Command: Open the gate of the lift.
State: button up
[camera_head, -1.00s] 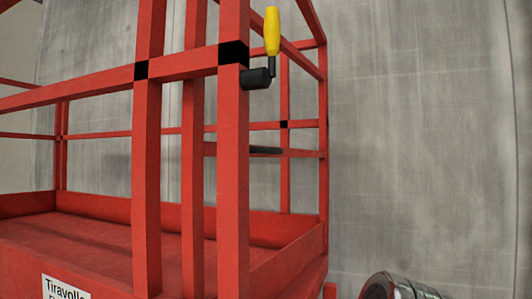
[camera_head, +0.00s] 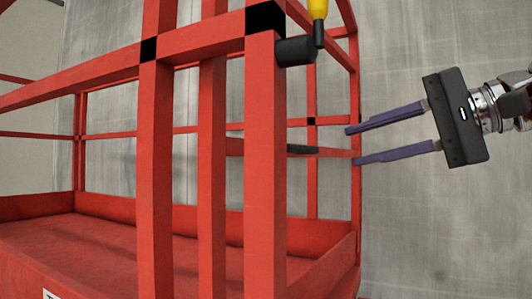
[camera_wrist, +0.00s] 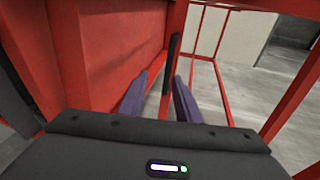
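The red lift (camera_head: 100,245) has a cage of red posts and rails around its platform. Which section is the gate is not clear. A short red bar (camera_head: 250,147) at mid-height ends in a dark grip (camera_head: 302,149). A yellow-handled crank (camera_head: 318,8) sits on a black mount at the top of the front post. My gripper (camera_head: 351,146) points left, open and empty, apparently to the right of the dark grip. In the wrist view, a dark upright bar (camera_wrist: 174,58), likely that grip, shows just beyond the gap between my fingertips (camera_wrist: 161,78).
A grey concrete wall (camera_head: 450,220) stands behind the lift. Red posts (camera_head: 266,180) stand left of my gripper and a red panel (camera_wrist: 115,50) is close by in the wrist view. Grey floor (camera_wrist: 270,110) shows at the right of the wrist view.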

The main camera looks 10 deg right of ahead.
aim_at(303, 150)
jog(key=shift+s+d+r+y, duration=0.15)
jog(key=shift+r, duration=0.35)
jog(key=shift+s+d+r+y, duration=0.15)
jog(key=shift+r, duration=0.3)
jog(key=shift+x, duration=6.85)
jog(key=shift+f, duration=0.1)
grip_shut()
